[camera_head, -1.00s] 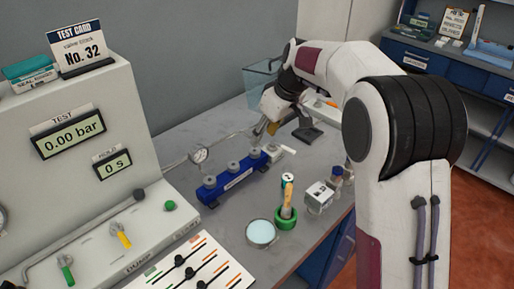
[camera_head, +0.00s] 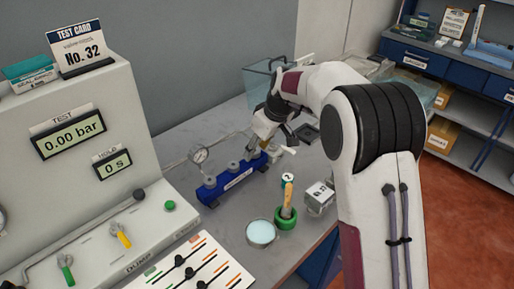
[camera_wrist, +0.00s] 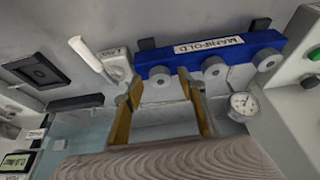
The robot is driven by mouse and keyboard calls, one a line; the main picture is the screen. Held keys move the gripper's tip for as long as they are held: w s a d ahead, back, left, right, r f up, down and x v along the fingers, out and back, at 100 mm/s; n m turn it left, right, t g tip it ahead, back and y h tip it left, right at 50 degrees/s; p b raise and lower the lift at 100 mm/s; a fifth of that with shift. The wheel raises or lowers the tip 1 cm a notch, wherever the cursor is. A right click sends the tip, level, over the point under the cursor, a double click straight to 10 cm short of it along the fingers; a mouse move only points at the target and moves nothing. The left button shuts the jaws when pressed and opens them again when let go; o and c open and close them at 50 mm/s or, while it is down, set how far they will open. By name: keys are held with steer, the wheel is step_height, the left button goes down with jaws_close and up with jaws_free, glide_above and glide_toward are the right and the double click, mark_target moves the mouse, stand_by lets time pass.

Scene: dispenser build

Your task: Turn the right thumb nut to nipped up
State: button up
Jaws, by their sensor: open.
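The blue manifold (camera_head: 226,190) stands on the bench with a row of grey thumb nuts on top. In the head view the left nut (camera_head: 210,181) and middle nut (camera_head: 233,167) show clearly, and my gripper (camera_head: 258,150) is over the right end, largely hiding the right nut. In the wrist view the manifold (camera_wrist: 190,60) lies across the top. The right thumb nut (camera_wrist: 160,76) appears at left, between the two yellow fingertips of my open gripper (camera_wrist: 160,86). I cannot tell whether the fingers touch it.
A pressure gauge (camera_head: 199,157) stands behind the manifold. In front are a round dish (camera_head: 261,233), a green holder (camera_head: 286,219) with a wooden-handled tool, and a small white box (camera_head: 319,196). The test panel (camera_head: 100,180) fills the left; its display reads 0.00 bar.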

steer(key=shift+c, duration=0.4)
steer(key=c, duration=1)
steer(key=shift+c, duration=0.2)
steer(key=shift+m, duration=0.7)
steer(key=shift+s+a+m+t+h, duration=0.15)
steer(key=shift+m+t+h, duration=0.25)
steer(key=shift+m, duration=0.7)
steer(key=shift+a+m+t+h, duration=0.1)
steer(key=shift+m+t+h, duration=0.1)
steer(key=shift+m+h, duration=0.65)
steer(key=shift+a+m+h, duration=0.15)
steer(key=shift+m+h, duration=0.4)
steer(key=shift+m, duration=2.3)
